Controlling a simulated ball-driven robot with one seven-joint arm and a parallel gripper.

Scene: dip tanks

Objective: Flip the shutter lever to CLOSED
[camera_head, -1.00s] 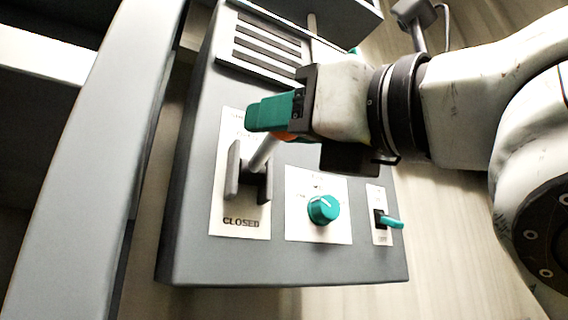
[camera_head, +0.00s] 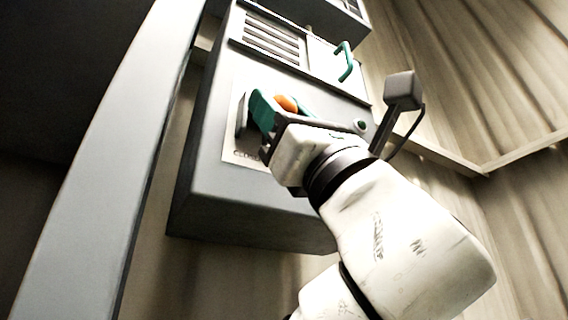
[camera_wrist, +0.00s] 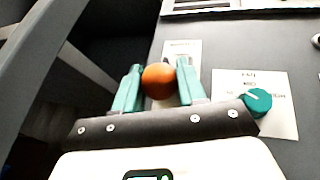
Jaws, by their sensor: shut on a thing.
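The shutter lever's orange ball knob (camera_head: 286,103) sits between the green fingers of my gripper (camera_head: 274,106) in the head view. In the wrist view the orange knob (camera_wrist: 158,81) is held between both fingers of my gripper (camera_wrist: 158,75). The lever's shaft is hidden, so I cannot tell its exact angle. A dark bracket (camera_head: 243,124) stands beside the left finger.
The grey control box (camera_head: 205,190) carries a vent grille (camera_head: 272,42) and a green handle (camera_head: 346,62). In the wrist view a green rotary knob (camera_wrist: 257,101) is close to the right of my gripper. A grey post (camera_head: 110,150) rises at the left.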

